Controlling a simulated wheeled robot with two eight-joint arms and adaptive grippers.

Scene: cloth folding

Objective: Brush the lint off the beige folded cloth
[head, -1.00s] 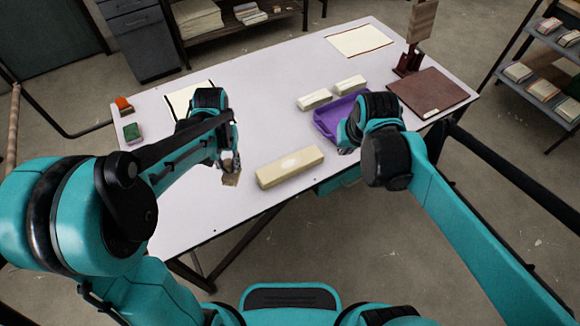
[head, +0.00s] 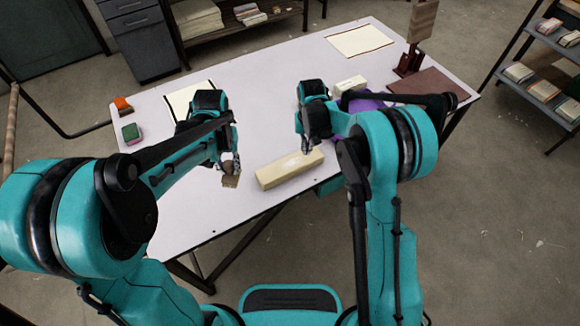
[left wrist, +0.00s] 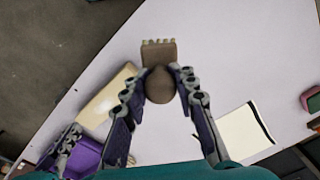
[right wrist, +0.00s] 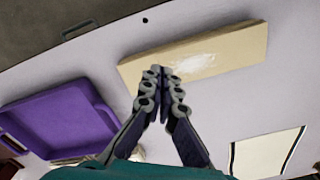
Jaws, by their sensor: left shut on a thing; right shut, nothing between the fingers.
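The beige folded cloth (head: 288,169) lies flat near the table's front edge. A white patch of lint (right wrist: 194,65) shows on its top in the right wrist view. My left gripper (head: 229,170) is shut on a brush (left wrist: 160,84) with a brown rounded handle and a bristled block, held left of the cloth, its bristle end pointing away from the gripper. My right gripper (right wrist: 164,75) is shut and empty, its fingertips together over or just beside the cloth's long edge in the right wrist view. In the head view the right fingertips (head: 307,148) are near the cloth's far right end.
A purple tray (right wrist: 60,122) lies beside the cloth, partly hidden by my right arm in the head view. A pale block (head: 350,84), a brown board (head: 430,84) and a stand (head: 410,62) are behind it. Green (head: 131,133) and orange (head: 123,104) items sit at the left edge.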

